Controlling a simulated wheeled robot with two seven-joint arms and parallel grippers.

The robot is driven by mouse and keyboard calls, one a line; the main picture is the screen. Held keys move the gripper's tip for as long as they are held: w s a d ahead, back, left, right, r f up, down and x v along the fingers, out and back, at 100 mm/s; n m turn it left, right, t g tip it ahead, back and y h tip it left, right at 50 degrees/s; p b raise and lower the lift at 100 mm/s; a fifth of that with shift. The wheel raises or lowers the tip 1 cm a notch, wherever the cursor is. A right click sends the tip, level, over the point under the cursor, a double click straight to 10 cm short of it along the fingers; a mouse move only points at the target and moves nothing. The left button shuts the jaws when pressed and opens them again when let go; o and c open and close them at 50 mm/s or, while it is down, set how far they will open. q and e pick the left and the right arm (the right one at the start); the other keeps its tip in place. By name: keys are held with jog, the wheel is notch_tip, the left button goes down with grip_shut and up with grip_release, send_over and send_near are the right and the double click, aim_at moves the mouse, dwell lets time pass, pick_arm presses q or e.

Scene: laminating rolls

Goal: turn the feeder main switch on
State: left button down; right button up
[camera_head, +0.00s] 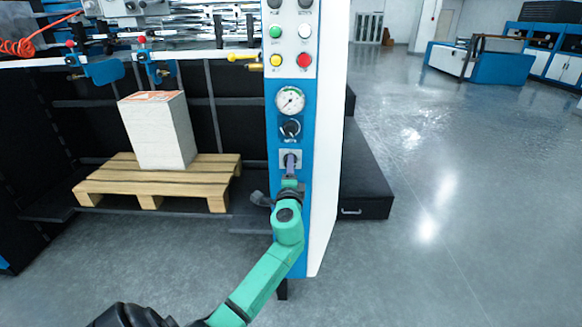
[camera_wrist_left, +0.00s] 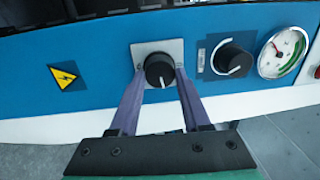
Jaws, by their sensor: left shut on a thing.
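The feeder main switch is a black rotary knob (camera_wrist_left: 159,70) on a light grey square plate, set in the blue face of the feeder's control column. In the head view its plate (camera_head: 284,153) is the lowest fitting, partly hidden behind my gripper. My left gripper (camera_wrist_left: 160,76) has its two purple fingers on either side of the knob, shut on it. In the head view the left gripper (camera_head: 290,160) reaches the plate from below. A pale mark shows on the knob, but I cannot tell its setting for sure. My right gripper is not in view.
Above the switch are another black knob (camera_head: 290,129), a pressure gauge (camera_head: 290,100) and several coloured buttons (camera_head: 304,60). A paper stack (camera_head: 160,134) stands on a wooden pallet (camera_head: 130,181) to the left. Open floor (camera_head: 440,190) lies to the right.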

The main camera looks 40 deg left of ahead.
pick_arm(q)
jog(key=shift+a+r+m, duration=0.15)
jog(key=shift+r+m, duration=0.05)
jog(key=shift+m, duration=0.6)
jog(key=c, duration=0.5)
grip_release()
jog(key=shift+c, duration=0.2)
jog(key=shift+o, duration=0.9)
jog(key=shift+a+f, duration=0.1)
jog(key=shift+f, duration=0.05)
